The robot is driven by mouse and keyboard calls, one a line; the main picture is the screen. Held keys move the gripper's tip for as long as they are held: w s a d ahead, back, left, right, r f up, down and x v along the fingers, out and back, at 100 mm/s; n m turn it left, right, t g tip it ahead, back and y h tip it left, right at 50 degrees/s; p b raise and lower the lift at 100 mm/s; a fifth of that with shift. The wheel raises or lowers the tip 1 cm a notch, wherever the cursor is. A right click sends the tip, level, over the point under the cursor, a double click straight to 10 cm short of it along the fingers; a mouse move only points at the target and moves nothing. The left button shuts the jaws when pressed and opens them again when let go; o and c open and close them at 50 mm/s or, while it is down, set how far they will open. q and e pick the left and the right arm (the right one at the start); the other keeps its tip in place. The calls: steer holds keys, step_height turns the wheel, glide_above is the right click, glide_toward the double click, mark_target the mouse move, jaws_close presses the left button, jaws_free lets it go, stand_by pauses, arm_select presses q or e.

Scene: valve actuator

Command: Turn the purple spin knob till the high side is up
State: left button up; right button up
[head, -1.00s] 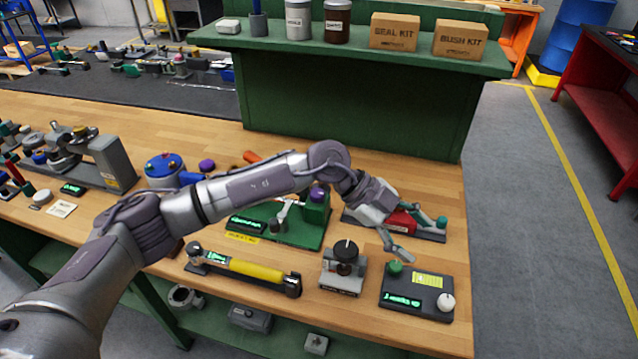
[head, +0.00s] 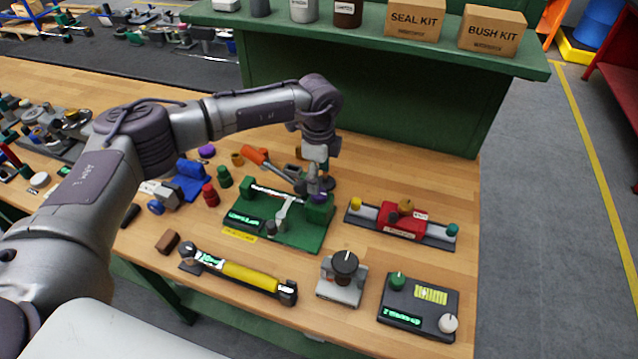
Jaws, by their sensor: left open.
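The purple knob (head: 320,198) sits at the right block of a green fixture (head: 302,237) on the wooden bench. Only part of it shows, so I cannot tell which way its high side faces. My left gripper (head: 316,184) is open and points down right at the knob, partly hiding it. I cannot tell whether the fingers touch the knob. A silver lever (head: 283,209) and a small green display (head: 243,217) are on the same fixture. My right gripper is not in view.
A red slide unit (head: 403,222) stands to the right. A yellow-handled tool (head: 250,276), a black-knobbed block (head: 345,264) and a dark control box (head: 420,305) lie in front. An orange-handled item (head: 254,156) and another purple piece (head: 207,151) are behind left. A green shelf (head: 390,48) rises behind.

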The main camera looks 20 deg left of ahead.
mark_target(319, 196)
arm_select(q)
step_height(319, 196, down, 5)
steer(key=shift+p, duration=0.6)
steer(key=shift+f, duration=0.35)
steer(key=shift+w, duration=0.1)
steer(key=shift+c, duration=0.6)
steer(key=c, duration=0.8)
steer(key=shift+c, duration=1.1)
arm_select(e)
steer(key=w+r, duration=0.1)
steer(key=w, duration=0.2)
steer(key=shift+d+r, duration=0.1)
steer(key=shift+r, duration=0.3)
